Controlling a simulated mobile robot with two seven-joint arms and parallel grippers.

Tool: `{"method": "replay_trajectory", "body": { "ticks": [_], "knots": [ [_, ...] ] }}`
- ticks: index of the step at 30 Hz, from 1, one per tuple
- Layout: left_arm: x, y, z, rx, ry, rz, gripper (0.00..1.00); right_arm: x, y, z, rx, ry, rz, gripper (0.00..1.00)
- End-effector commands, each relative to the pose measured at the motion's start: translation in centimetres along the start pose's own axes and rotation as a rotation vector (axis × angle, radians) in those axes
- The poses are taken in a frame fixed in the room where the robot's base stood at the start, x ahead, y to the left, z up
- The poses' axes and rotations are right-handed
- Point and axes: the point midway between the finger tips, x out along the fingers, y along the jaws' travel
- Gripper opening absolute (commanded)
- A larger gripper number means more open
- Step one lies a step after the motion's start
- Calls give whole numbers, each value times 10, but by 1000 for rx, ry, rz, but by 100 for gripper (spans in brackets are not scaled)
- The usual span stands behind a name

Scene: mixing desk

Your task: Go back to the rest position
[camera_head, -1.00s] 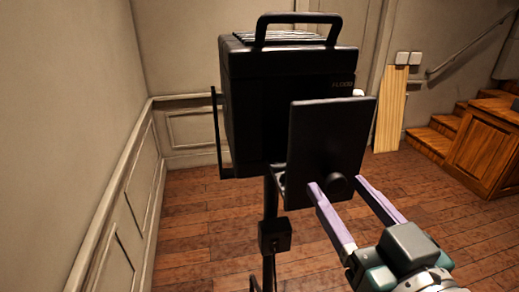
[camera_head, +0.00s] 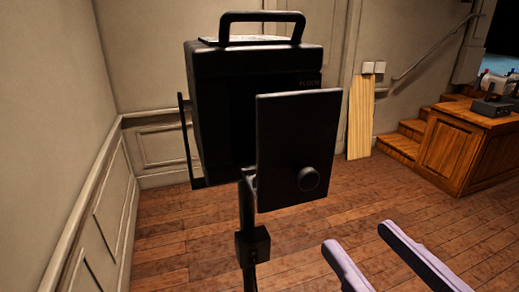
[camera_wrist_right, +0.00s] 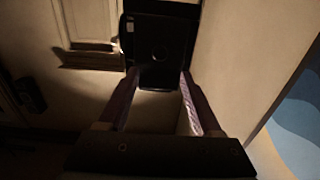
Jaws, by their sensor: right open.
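My right gripper (camera_head: 357,240) is at the lower right of the head view, with its two pale purple fingers apart and nothing between them. It is clear of the black floodlight (camera_head: 225,110), which stands to its left on a dark pole. The floodlight's square black flap (camera_head: 290,140) with a round knob faces me. In the right wrist view the open fingers (camera_wrist_right: 160,82) frame a dark panel with a round knob, some way beyond the tips. My left gripper is not in view.
The pole (camera_head: 248,215) carries a small black box. A wooden desk (camera_head: 465,150) with items on top and wooden steps (camera_head: 400,145) stand at the right. A plank (camera_head: 361,118) leans on the back wall. A panelled wall is at the left. The plank floor between is open.

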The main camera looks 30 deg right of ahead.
Motion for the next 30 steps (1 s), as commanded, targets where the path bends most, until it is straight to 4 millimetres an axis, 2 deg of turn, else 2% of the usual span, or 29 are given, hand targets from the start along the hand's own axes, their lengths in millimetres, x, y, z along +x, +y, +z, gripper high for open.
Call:
{"method": "replay_trajectory", "body": {
  "ticks": [9, 11, 14, 18, 22, 26, 30],
  "knots": [
    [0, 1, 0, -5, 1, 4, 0, 1, -1, 1, 0, -4, -6, 66],
    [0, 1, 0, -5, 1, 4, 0, 4, -5, 2, 3, -19, -26, 66],
    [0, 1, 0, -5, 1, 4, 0, 13, -21, 10, 9, -87, -109, 66],
    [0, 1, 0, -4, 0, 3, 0, 23, -54, 32, -1, -278, -283, 66],
    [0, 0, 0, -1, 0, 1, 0, 18, -72, 56, -52, -511, -407, 66],
    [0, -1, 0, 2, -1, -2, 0, 3, -68, 75, -123, -746, -454, 66],
    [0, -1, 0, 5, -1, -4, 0, -17, -49, 86, -199, -968, -432, 66]
  ]
}}
